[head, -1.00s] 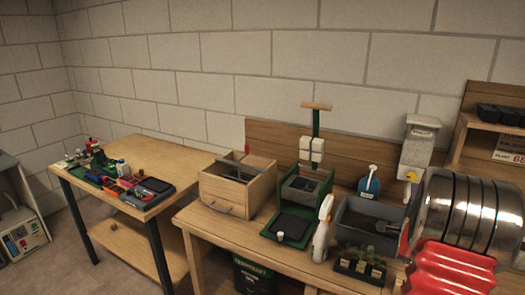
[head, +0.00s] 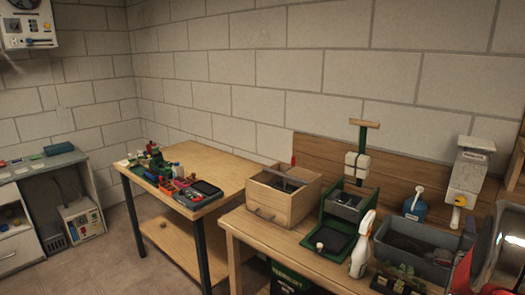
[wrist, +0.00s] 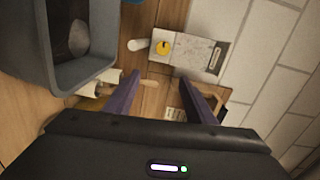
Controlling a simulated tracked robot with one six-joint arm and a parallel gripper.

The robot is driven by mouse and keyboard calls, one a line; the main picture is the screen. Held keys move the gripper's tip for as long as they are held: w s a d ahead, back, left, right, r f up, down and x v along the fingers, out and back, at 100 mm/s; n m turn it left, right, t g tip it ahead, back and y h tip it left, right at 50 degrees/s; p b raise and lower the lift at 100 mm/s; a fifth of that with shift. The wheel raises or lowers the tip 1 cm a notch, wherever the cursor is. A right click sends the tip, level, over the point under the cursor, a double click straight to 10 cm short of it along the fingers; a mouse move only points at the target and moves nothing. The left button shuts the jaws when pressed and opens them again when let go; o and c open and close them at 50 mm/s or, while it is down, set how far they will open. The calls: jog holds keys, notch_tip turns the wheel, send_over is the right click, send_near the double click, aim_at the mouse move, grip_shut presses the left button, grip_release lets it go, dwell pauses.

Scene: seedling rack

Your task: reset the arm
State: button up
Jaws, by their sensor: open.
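My gripper (wrist: 161,86) shows in the wrist view with two dark purple fingers spread apart and nothing between them. Beyond the fingers are the wooden bench back and a grey dispenser with a yellow knob (wrist: 190,52). A grey tub (wrist: 98,66) lies to the left of the fingers. In the head view, shiny silver and red parts of my arm cut into the right edge. My gripper's fingers cannot be made out there.
The potting bench holds a wooden box (head: 283,200), a green press (head: 347,205), a white spray bottle (head: 362,245), a blue bottle (head: 413,205) and the tub (head: 420,262). A side table (head: 225,168) with tools stands left. Floor (head: 120,255) is clear before the grey cabinet.

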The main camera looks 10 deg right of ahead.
jog(key=w+a+r+n+y, duration=0.2)
jog(key=a+n, duration=0.1)
jog(key=a, duration=0.5)
jog(key=w+a+r+n+y, duration=0.2)
jog(key=w+a+n, duration=0.1)
jog(key=a, duration=0.4)
jog(key=s+a+r+n+y, duration=0.1)
jog(key=a+n, duration=0.1)
jog(key=a, duration=0.4)
jog(key=s+a+n+g+y, duration=0.1)
jog(key=a+n+y, duration=0.15)
jog(key=a, duration=0.35)
jog(key=s+a+r+n+y, duration=0.1)
jog(key=a+n, duration=0.2)
jog(key=a, duration=0.4)
jog(key=s+a+f+n+g+y, duration=0.1)
jog(key=s+a+n+g+y, duration=0.1)
jog(key=s+a+n, duration=0.4)
jog(key=s+a+f+n+g+y, duration=0.2)
jog(key=s+a+n, duration=0.5)
jog(key=s+a, duration=0.8)
jog(key=shift+s+a+f+g, duration=0.2)
jog(key=shift+s+a+g, duration=0.2)
jog(key=shift+s+g, duration=0.55)
jog(key=shift+s+t, duration=0.25)
